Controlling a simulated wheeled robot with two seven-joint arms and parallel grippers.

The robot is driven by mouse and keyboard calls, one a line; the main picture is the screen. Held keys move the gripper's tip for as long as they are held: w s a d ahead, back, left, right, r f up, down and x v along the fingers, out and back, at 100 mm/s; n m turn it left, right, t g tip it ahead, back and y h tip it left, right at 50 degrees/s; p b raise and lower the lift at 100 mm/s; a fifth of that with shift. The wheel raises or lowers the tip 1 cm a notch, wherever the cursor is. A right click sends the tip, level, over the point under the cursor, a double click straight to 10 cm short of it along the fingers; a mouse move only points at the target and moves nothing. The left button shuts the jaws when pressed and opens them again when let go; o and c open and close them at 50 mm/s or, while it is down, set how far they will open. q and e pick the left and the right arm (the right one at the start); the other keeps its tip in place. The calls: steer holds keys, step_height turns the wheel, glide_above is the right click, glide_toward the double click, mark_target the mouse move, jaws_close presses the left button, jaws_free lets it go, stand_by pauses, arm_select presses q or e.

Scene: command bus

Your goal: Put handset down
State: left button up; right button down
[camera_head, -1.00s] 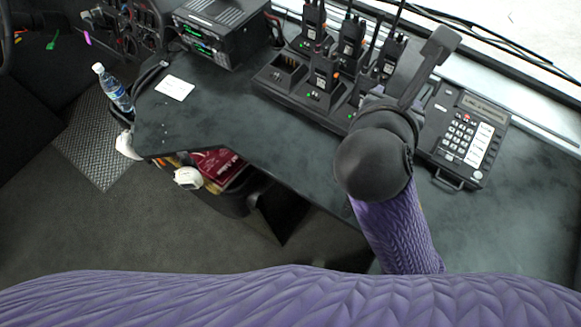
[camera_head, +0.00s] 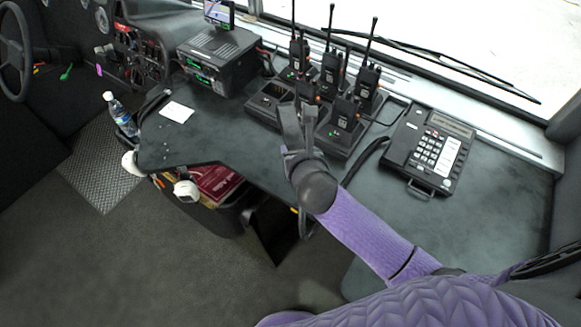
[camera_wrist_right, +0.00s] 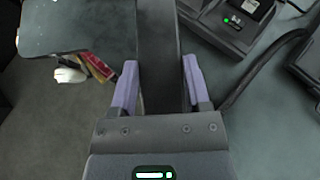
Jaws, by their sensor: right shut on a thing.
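The black desk phone (camera_head: 447,147) sits on the dark desk at the right, with its keypad and screen facing up. The handset (camera_head: 290,128) is a dark bar held by my right gripper (camera_head: 299,152), left of the phone and in front of the radio charger. In the right wrist view, the handset (camera_wrist_right: 159,50) runs between the two purple fingers of my right gripper (camera_wrist_right: 160,85). A black cord (camera_head: 364,159) curves over the desk between the phone and the gripper. The handset's far end is partly hidden. My left gripper is not in view.
Several handheld radios stand in a charger (camera_head: 266,104) at the back. A radio console (camera_head: 218,60), white card (camera_head: 176,112) and water bottle (camera_head: 122,117) are at left. Bare desk (camera_head: 505,185) lies right of the phone. A red item (camera_head: 214,181) sits below the desk edge.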

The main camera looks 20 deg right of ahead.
steer(key=f+b, duration=0.2)
steer(key=f, duration=0.2)
steer(key=f+b, duration=0.2)
steer(key=f, duration=0.2)
steer(key=f+b, duration=0.2)
steer(key=f, duration=0.1)
steer(key=shift+d+f, duration=0.3)
steer(key=shift+f, duration=0.1)
steer(key=shift+r, duration=0.2)
steer(key=shift+f, duration=0.15)
steer(key=shift+c, duration=0.3)
jaws_free()
